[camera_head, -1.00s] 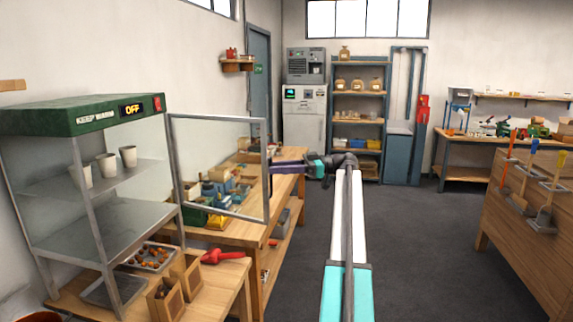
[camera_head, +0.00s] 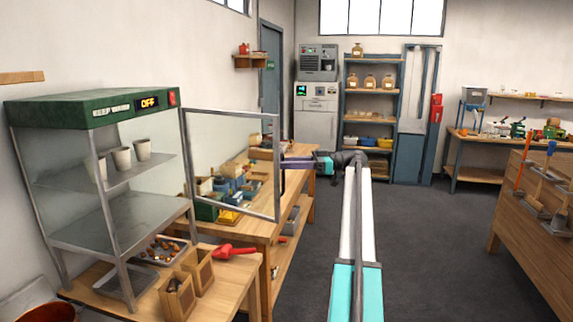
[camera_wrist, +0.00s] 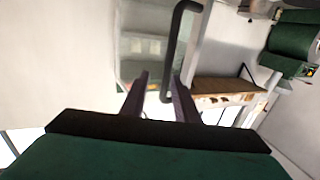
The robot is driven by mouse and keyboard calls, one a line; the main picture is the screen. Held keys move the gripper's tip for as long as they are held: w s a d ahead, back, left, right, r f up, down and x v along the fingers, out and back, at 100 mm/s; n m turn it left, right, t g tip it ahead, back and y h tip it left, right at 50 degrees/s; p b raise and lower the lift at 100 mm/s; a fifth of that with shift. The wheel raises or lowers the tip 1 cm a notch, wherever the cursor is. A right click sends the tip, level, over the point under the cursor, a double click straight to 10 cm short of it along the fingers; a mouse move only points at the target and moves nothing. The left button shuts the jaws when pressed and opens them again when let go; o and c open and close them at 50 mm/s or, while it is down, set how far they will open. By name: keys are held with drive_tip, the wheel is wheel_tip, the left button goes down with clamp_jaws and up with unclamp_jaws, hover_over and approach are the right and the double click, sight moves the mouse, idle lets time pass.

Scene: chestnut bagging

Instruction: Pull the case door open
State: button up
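The keep-warm case (camera_head: 95,108) has a green top, a lit "OFF" display and glass sides, and stands on a wooden table at left. Its metal-framed glass door (camera_head: 232,117) is swung out from the case front, which is open. My gripper (camera_head: 285,164) is at the door's free edge in the head view. In the wrist view the dark bar handle (camera_wrist: 181,40) runs down between the two fingers of my gripper (camera_wrist: 160,78). The fingers are apart, with a gap on the handle's left side. Firm contact cannot be made out.
White cups (camera_head: 122,158) stand on the case shelf. Wooden boxes (camera_head: 178,294) and a red-handled tool (camera_head: 232,250) lie on the table below. A cluttered workbench (camera_head: 262,232) is behind the door. A tool stand (camera_head: 545,225) is at right. The floor between is clear.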

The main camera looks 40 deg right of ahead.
drive_tip(key=v, duration=0.6)
drive_tip(key=shift+s+d+p, duration=0.2)
drive_tip(key=shift+d+p, duration=0.1)
drive_tip(key=shift+p, duration=0.1)
